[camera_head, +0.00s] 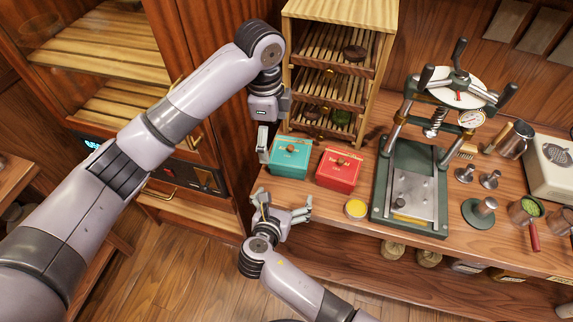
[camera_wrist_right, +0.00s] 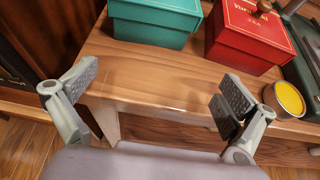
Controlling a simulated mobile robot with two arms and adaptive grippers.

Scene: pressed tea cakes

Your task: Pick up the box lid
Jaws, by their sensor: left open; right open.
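A teal box (camera_head: 289,165) with its teal lid (camera_head: 292,148) on stands at the table's left end. A red box (camera_head: 337,176) with its red lid (camera_head: 341,160) on stands to its right. Both show in the right wrist view, the teal box (camera_wrist_right: 150,32) at the top middle and the red box (camera_wrist_right: 240,50) at the top right. My left gripper (camera_head: 274,124) is open and empty beside the teal box's back left corner; I cannot tell if it touches. My right gripper (camera_head: 284,205) is open and empty near the table's front edge, short of both boxes.
A wooden rack (camera_head: 336,75) stands behind the boxes. A yellow round tin (camera_head: 356,208) sits right of the red box, and a green press (camera_head: 408,190) stands farther right. The tabletop (camera_wrist_right: 150,85) before the boxes is clear. A wooden cabinet (camera_head: 185,110) is at the left.

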